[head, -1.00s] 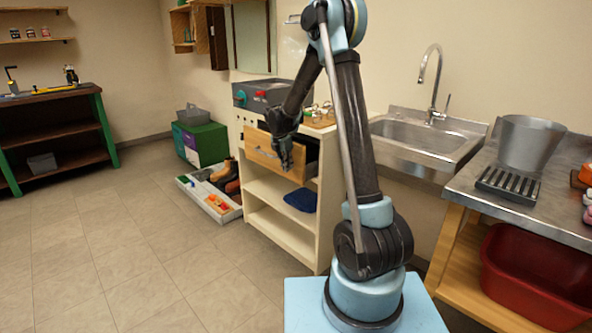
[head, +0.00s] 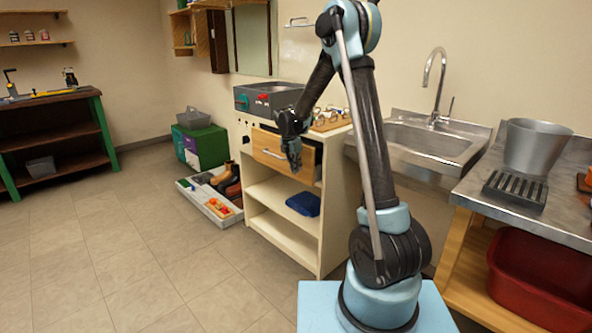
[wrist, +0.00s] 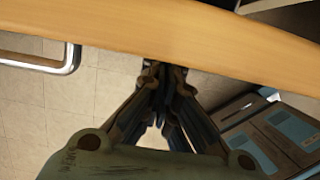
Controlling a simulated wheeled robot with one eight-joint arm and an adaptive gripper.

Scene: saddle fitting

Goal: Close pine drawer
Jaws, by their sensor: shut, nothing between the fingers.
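The pine drawer (head: 270,153) sits high in a cream cabinet (head: 331,225) and stands partly out, with a dark gap showing behind the top of its front. Its metal bar handle (wrist: 50,62) shows at the left in the wrist view, and its pine front (wrist: 180,28) crosses the top of that view. My gripper (head: 295,166) is at the right part of the drawer front, with its fingers together and empty. In the wrist view the fingertips (wrist: 163,68) meet the lower edge of the pine board in the picture; I cannot tell whether they touch it.
A blue folded cloth (head: 304,204) lies on the shelf below the drawer. A grey tray (head: 216,206) with boots stands on the floor left of the cabinet. A sink (head: 420,145) and a steel counter (head: 530,215) are at the right. The floor in front is clear.

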